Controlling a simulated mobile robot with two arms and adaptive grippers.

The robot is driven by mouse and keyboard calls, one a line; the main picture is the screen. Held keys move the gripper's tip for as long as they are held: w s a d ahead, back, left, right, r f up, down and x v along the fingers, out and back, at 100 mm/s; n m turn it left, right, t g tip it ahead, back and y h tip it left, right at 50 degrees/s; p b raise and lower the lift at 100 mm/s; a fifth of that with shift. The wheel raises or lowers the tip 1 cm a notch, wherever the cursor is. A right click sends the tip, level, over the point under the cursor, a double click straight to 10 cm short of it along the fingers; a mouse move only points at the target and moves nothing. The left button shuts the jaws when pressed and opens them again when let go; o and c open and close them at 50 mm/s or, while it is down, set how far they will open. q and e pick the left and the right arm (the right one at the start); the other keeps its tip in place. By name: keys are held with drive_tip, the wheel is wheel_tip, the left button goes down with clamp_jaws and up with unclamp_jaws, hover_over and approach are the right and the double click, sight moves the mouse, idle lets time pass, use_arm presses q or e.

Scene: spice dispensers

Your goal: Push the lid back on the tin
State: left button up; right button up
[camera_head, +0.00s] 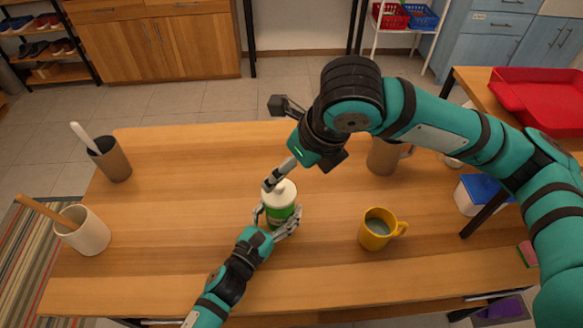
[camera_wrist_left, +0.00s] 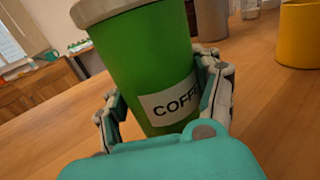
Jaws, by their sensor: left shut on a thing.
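A green tin (camera_wrist_left: 147,65) with a white label reading "COFF…" stands on the wooden table (camera_head: 190,200); it also shows in the head view (camera_head: 281,213). Its pale lid (camera_head: 283,194) is on top, and the lid's rim shows in the wrist view (camera_wrist_left: 105,8). I cannot tell whether the lid is fully seated. My left gripper (camera_head: 277,223) is shut around the tin's sides from the front. My right gripper (camera_head: 271,183) points down at the lid's left edge, touching or very close to it. Its fingers look narrow from this side, and their opening is unclear.
A yellow mug (camera_head: 373,235) stands right of the tin. A brown mug (camera_head: 383,157) is behind it, partly under my right arm. A white pot (camera_head: 85,232) and a brown pot (camera_head: 111,160) stand at the left. The table between pots and tin is clear.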

use_arm(q)
drive_tip(key=o, duration=1.8)
drive_tip(key=shift+o, duration=0.2)
drive_tip(key=shift+s+a, duration=0.1)
drive_tip(key=v, duration=1.1)
drive_tip(key=shift+s+a, duration=0.25)
drive_tip(key=shift+s, duration=0.05)
